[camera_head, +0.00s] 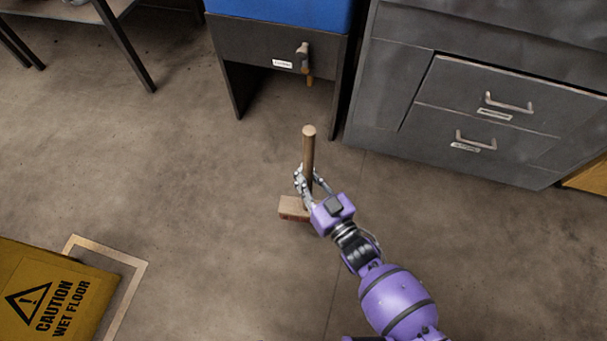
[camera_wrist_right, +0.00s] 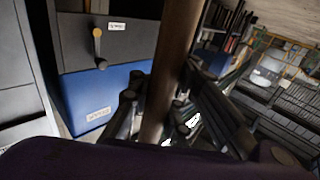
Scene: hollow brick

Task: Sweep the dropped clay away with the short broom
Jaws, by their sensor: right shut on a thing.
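The short broom (camera_head: 309,150) stands nearly upright in the head view, with its brown handle up and its pale head (camera_head: 292,208) low at the floor. Whether the head touches the floor I cannot tell. My right gripper (camera_head: 309,180) is shut on the broom's handle. In the right wrist view the handle (camera_wrist_right: 175,60) runs up between the fingers (camera_wrist_right: 165,100). No dropped clay can be made out in either view; part of the floor is hidden behind my right arm. My left gripper is not in view.
A yellow wet-floor caution sign (camera_head: 50,290) lies at the lower left, beside a pale square outline (camera_head: 135,265) on the floor. A grey drawer cabinet (camera_head: 480,100) and a dark stand with a blue top (camera_head: 280,50) are at the back. Open floor (camera_head: 200,180) spreads left of the broom.

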